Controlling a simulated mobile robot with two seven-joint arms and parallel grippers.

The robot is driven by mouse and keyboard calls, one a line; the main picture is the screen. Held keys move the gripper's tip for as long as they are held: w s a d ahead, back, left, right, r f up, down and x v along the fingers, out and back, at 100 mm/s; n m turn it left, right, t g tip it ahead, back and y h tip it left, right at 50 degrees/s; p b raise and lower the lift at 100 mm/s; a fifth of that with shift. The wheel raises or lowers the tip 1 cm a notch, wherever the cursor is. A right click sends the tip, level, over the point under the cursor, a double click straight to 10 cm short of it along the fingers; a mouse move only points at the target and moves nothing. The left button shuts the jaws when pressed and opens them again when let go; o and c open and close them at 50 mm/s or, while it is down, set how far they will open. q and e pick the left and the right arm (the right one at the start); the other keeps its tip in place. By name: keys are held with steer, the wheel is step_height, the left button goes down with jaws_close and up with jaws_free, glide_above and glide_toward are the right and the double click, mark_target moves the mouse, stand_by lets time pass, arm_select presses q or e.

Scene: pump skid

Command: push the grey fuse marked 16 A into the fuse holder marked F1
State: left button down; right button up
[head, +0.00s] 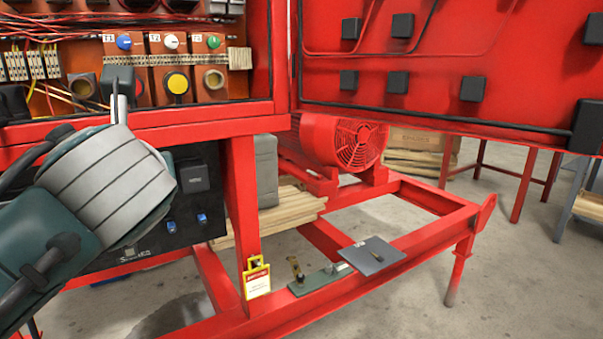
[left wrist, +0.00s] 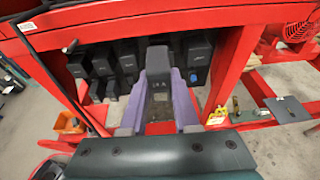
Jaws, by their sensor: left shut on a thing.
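My left gripper (left wrist: 158,112) is shut on a grey fuse (left wrist: 159,62), which sits between its two purplish fingers in the left wrist view; its small lettering looks like 16 A. In the head view my left arm comes in from the left. A dark grey block (head: 118,78) shows at its fingertips, in front of the open red cabinet (head: 200,115). The block hides part of the panel. I cannot tell whether it touches anything there. Small labels sit above the upper row of modules (head: 154,45), but I cannot surely read F1. My right gripper is not in view.
The red cabinet door (head: 450,70) stands open on the right. Wires and terminal blocks (head: 30,65) crowd the panel's left. A yellow tag (head: 257,278), a green plate (head: 318,280) and a grey plate (head: 372,256) are on the lower frame rail. A red motor (head: 340,145) stands behind.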

arm_select(q)
steer(key=s+a+f+b, duration=0.1)
steer(key=s+a+f, duration=0.2)
steer(key=f, duration=0.5)
steer(key=s+a+f+y+b, duration=0.1)
steer(key=s+a+f, duration=0.2)
steer(key=f, duration=0.6)
steer(key=shift+s+n+b, duration=0.35)
steer(key=shift+s+n, duration=0.05)
steer(key=shift+s, duration=0.05)
steer(key=shift+a+f, duration=0.1)
steer(key=shift+a, duration=0.05)
